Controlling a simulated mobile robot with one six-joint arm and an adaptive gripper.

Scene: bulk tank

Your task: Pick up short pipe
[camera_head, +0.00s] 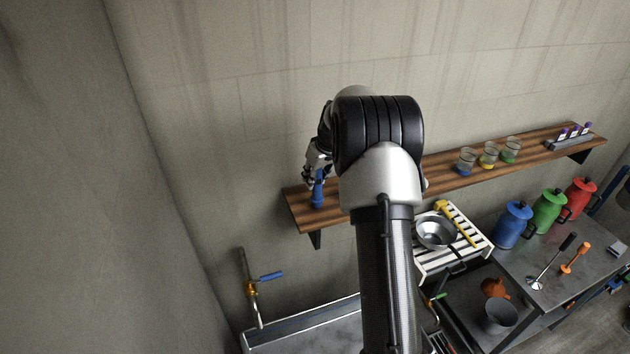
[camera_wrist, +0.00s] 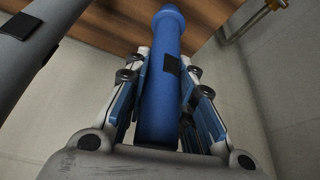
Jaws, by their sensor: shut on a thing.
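The short pipe (camera_wrist: 161,92) is blue with a wider collar at its far end and a small black patch on its side. In the wrist view it stands between the two fingers of my gripper (camera_wrist: 164,85), which are shut on it. In the head view the blue pipe (camera_head: 317,192) shows upright at the left end of the wooden shelf, below my gripper (camera_head: 316,170). I cannot tell whether its lower end touches the shelf. My arm covers the middle of the shelf.
The wooden shelf (camera_head: 450,182) holds several glass beakers (camera_head: 489,155) and a tube rack (camera_head: 569,143) to the right. Below are a metal bowl (camera_head: 436,232) on a striped rack, jugs (camera_head: 512,224) on a table, and a blue-handled tap (camera_head: 250,287) at left.

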